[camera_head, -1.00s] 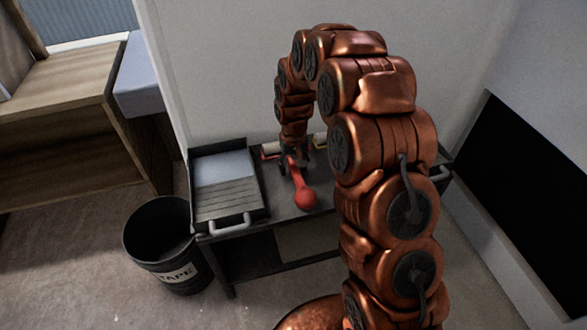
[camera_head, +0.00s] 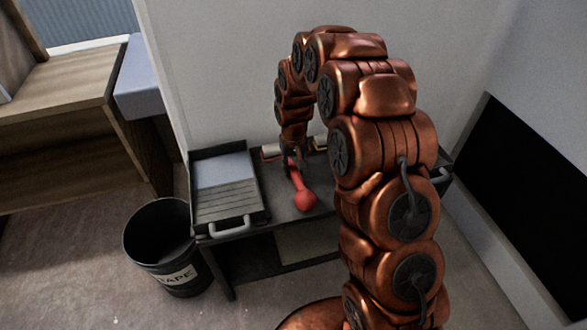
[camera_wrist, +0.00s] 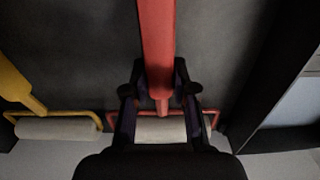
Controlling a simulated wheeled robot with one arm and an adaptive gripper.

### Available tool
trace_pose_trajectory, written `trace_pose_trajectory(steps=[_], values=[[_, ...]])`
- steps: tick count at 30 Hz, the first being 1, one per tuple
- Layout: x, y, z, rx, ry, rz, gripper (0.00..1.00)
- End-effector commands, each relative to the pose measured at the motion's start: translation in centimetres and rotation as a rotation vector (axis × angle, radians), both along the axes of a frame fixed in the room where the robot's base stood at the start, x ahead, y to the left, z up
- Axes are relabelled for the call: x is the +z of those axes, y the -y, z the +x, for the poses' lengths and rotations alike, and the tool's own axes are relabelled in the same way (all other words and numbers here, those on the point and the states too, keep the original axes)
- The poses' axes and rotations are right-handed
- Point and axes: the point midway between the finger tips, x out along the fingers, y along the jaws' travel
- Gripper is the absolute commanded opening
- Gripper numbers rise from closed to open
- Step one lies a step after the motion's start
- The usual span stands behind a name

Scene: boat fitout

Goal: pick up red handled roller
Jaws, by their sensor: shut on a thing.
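The red handled roller (camera_head: 304,196) lies on the dark cart top, its thick red handle end toward the cart's front edge. In the wrist view its red handle (camera_wrist: 157,40) runs up from between my fingers, and its pale roller sleeve (camera_wrist: 161,130) shows between and beyond them. My gripper (camera_head: 291,162) is at the narrow part of the handle near the roller end. In the wrist view my gripper (camera_wrist: 160,90) has one finger on each side of the handle and is shut on it. Whether the roller is lifted off the cart top cannot be told.
A yellow handled roller (camera_wrist: 18,88) lies beside the red one. A black paint tray (camera_head: 228,200) with a grey handle sits on the cart's left part. A black bin marked TAPE (camera_head: 160,246) stands left of the cart (camera_head: 282,213). A wall rises behind.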

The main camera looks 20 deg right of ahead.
Motion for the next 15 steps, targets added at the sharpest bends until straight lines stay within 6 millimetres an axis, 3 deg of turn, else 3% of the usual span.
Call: trace_pose_trajectory(steps=[10,15], values=[[3.6,0.0,0.1,0.0,0.003,0.0,0.0],[3.7,0.0,-1.4,0.0,0.002,-0.001,0.0]])
